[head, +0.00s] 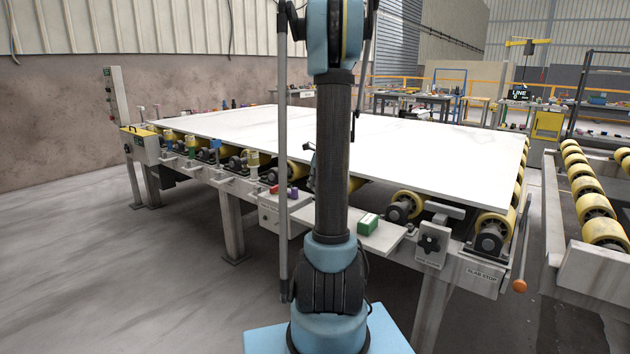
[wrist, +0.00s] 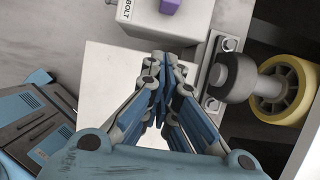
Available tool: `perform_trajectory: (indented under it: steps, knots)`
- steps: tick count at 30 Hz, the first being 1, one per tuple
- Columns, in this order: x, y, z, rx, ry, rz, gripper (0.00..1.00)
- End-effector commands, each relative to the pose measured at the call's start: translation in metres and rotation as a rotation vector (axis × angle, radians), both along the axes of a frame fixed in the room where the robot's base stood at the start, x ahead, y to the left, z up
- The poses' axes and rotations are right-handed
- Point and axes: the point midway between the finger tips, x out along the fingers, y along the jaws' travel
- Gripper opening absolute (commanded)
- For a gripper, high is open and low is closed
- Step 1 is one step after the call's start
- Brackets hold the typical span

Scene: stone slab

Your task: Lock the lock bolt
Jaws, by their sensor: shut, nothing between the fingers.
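The lock bolt housing (wrist: 143,30) is a pale box at the top of the wrist view, with a label partly reading "BOLT". A purple handle (wrist: 168,5) sits on it, cut off by the picture's top edge. In the head view the purple handle (head: 293,192) shows on the pale housing (head: 268,216), just left of my arm. My gripper (wrist: 165,68) is shut and empty in the wrist view. Its fingertips appear below the housing in the picture, apart from the purple handle. In the head view I cannot make out the gripper; my arm hides part of the area.
The white slab (head: 400,140) lies on rollers (head: 408,204). A black star knob (head: 430,243) and an orange-tipped lever (head: 520,285) stand right. A yellow roller (wrist: 280,90) is right of my fingers.

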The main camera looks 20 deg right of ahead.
Motion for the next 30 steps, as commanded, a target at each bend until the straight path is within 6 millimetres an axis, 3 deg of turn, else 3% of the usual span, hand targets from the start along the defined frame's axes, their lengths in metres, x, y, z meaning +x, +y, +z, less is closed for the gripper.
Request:
perform_trajectory:
  steps: [9,18,30]
  knots:
    - [0.016,0.012,-0.041,0.000,0.000,0.002,0.00]
    - [0.042,0.031,-0.039,0.000,0.000,0.001,0.00]
    - [0.045,0.033,-0.039,0.000,0.000,0.000,0.00]
